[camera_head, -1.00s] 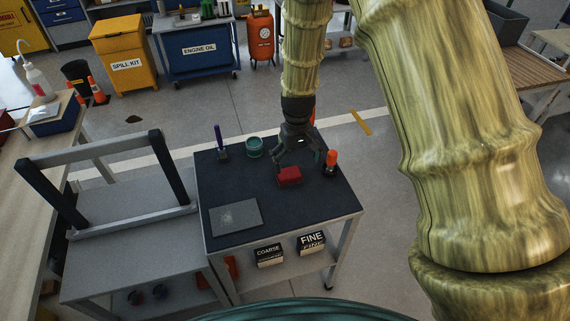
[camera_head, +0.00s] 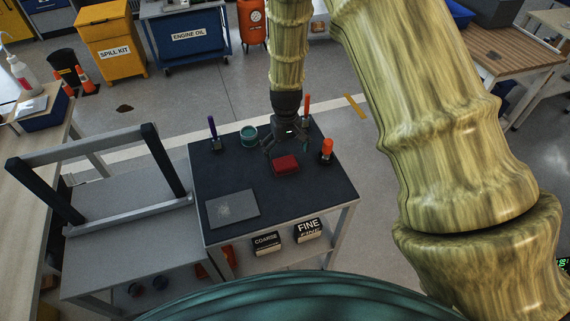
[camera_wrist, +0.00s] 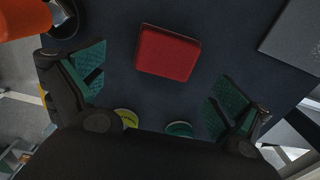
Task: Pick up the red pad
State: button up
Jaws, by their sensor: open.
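The red pad (camera_head: 285,164) lies flat on the dark top of a small cart (camera_head: 318,188), near its middle. In the wrist view the red pad (camera_wrist: 168,53) shows whole, ahead of and between the two fingers. My gripper (camera_head: 284,150) is over the cart top, just behind and above the pad. In the wrist view my gripper (camera_wrist: 160,92) is open, with its green finger pads wide apart and nothing between them. I see no contact with the pad.
An orange-topped item (camera_head: 327,150) stands right of the pad. A teal cup (camera_head: 249,136) and a purple-handled brush (camera_head: 213,134) stand at the back left. A grey plate (camera_head: 232,208) lies front left. A grey-framed bench (camera_head: 125,235) adjoins the cart's left.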

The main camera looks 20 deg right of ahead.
aim_at(285, 160)
jog(key=f, duration=0.1)
jog(key=f+p, duration=0.1)
jog(key=f, duration=0.1)
jog(key=shift+s+a+f, duration=0.2)
jog(key=shift+s+a, duration=0.05)
jog(key=shift+a, duration=0.05)
jog(key=shift+f, duration=0.65)
jog(key=c, duration=1.3)
jog(key=shift+r, duration=0.15)
jog(key=shift+c, duration=0.2)
jog(key=shift+r, duration=0.6)
jog(key=shift+r+b, duration=0.55)
jog(key=shift+r, duration=0.35)
jog(key=s+a+b, duration=0.1)
jog(key=s, duration=0.4)
jog(key=s+a+r+b, duration=0.1)
jog(key=s, duration=0.4)
jog(key=s+a+b, duration=0.1)
jog(key=s, duration=0.4)
jog(key=shift+s+a+r+b, duration=0.3)
jog(key=shift+a+r+b, duration=0.05)
jog(key=shift+r, duration=0.05)
